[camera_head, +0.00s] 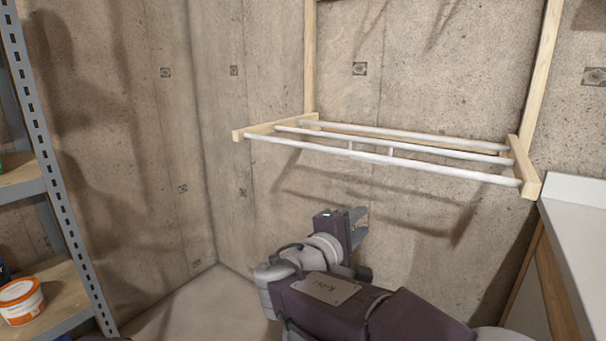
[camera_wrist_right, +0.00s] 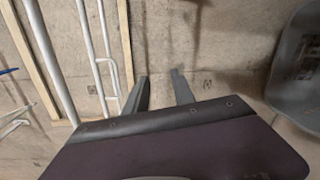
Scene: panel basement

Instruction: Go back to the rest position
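My right gripper (camera_head: 357,222) is raised in the lower middle of the head view, below the wall rack and in front of the concrete wall. In the right wrist view its two grey fingers (camera_wrist_right: 161,76) stand apart with nothing between them, so it is open and empty. My left gripper does not show in either view.
A wall rack with white rods (camera_head: 380,159) and wooden side arms hangs above the right arm. A white counter (camera_head: 583,232) stands at the right. A metal shelf (camera_head: 48,152) at the left holds an orange-and-white tub (camera_head: 20,301). Bare floor (camera_head: 200,305) shows at lower left.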

